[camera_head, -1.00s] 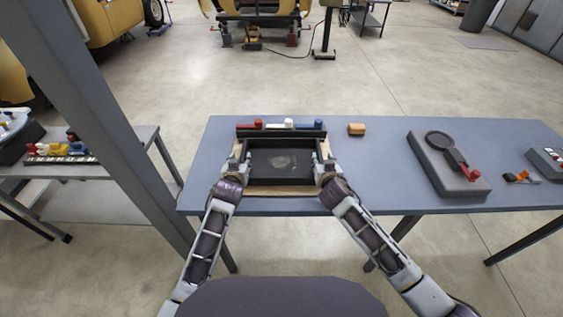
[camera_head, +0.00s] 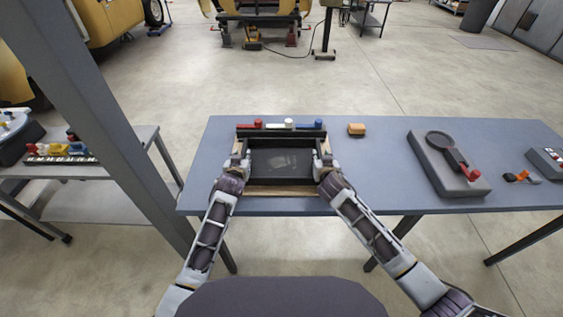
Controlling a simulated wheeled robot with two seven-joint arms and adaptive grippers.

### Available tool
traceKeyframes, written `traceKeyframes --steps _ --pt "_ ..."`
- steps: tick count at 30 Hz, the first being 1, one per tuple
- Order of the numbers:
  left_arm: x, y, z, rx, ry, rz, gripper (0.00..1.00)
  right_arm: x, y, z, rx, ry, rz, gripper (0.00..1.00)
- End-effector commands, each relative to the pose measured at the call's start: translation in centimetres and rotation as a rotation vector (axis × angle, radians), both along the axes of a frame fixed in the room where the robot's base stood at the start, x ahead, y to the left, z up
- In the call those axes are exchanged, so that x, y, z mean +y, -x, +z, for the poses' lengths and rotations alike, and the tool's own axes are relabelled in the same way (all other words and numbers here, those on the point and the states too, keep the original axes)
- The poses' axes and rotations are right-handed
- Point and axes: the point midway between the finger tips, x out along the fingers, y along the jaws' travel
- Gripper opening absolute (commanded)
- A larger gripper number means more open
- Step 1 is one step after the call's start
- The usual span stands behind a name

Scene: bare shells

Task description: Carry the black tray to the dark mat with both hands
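The black tray (camera_head: 282,181) is a shallow rectangle on the near left part of the table, over a light wooden board whose edge shows around it. A faint whitish patch shows on its floor. My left gripper (camera_head: 240,160) is at the tray's left end and my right gripper (camera_head: 323,158) at its right end. Both are at the tray's side walls; their fingers are too small to tell whether they are closed on it. I cannot make out a separate dark mat.
A dark rack with red, white and blue handled pieces (camera_head: 288,124) stands just behind the tray. An orange-brown block (camera_head: 356,129) lies to its right. A grey block with a magnifier-like black ring (camera_head: 447,165) is further right. The table (camera_head: 375,175) between is clear.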

Motion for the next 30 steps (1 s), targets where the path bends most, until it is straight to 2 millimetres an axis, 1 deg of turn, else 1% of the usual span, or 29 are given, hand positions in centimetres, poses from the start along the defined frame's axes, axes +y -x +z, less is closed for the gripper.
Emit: traceKeyframes --steps 1,6,23,24,30 --pt "0.00 0.01 0.00 0.000 0.000 0.000 0.20 0.00 0.01 0.00 0.000 0.000 0.000 0.20" --pt "0.00 0.01 0.00 0.000 0.000 0.000 0.00 0.00 0.01 -0.01 0.000 0.000 0.000 0.00" --pt "0.04 0.01 -0.01 0.000 0.000 0.001 0.00 -0.06 0.00 -0.01 0.000 0.000 -0.001 0.00" --pt "0.02 -0.07 0.24 -0.005 0.000 0.000 0.00 -0.04 -0.08 0.22 -0.004 0.000 0.000 0.00" --pt "0.03 -0.07 0.33 -0.004 0.000 0.000 0.00 -0.06 -0.08 0.31 -0.004 0.000 -0.001 0.00"
